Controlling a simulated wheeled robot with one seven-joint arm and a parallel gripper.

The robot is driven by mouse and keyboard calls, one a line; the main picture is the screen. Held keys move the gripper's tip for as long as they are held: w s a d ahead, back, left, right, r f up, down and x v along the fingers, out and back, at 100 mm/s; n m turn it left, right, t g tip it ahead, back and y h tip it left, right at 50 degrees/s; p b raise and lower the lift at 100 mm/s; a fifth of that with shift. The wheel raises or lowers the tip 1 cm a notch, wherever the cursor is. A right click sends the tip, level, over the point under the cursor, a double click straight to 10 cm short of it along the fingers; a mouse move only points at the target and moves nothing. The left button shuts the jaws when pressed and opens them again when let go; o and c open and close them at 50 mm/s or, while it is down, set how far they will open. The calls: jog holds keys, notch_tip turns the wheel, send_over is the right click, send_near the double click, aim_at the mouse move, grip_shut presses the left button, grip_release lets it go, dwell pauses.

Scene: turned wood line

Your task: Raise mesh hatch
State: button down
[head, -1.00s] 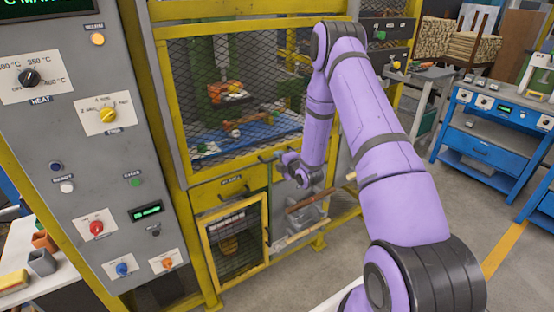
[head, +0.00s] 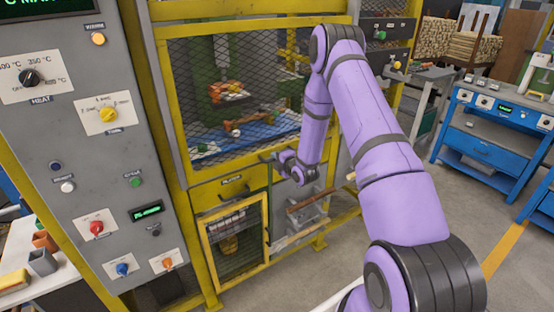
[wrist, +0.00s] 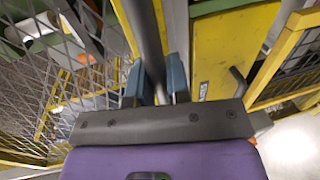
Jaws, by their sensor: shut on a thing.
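The mesh hatch (head: 190,100) is a dark wire-mesh panel in a yellow and grey frame on the front of the yellow machine. Its mesh fills the left of the wrist view (wrist: 50,90). My gripper (head: 274,158) is at the hatch's lower right, in front of the frame. In the wrist view, the two blue-grey fingers of my gripper (wrist: 156,78) are shut on a grey bar (wrist: 146,40), which looks like the hatch handle. The bar runs away between the fingers. My wrist hides much of the grip in the head view.
A smaller yellow-framed mesh door (head: 235,240) is below the hatch. A grey control panel (head: 85,160) stands at left. Brown-red rods (head: 312,200) lie right of the lower door. Blue workbenches (head: 490,135) stand at right, with open floor before them.

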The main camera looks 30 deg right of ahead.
notch_tip(320, 180, up, 48)
jog(key=shift+r, duration=0.25)
jog(key=c, duration=1.1)
grip_release()
jog(key=v, duration=1)
jog(key=shift+s, duration=0.4)
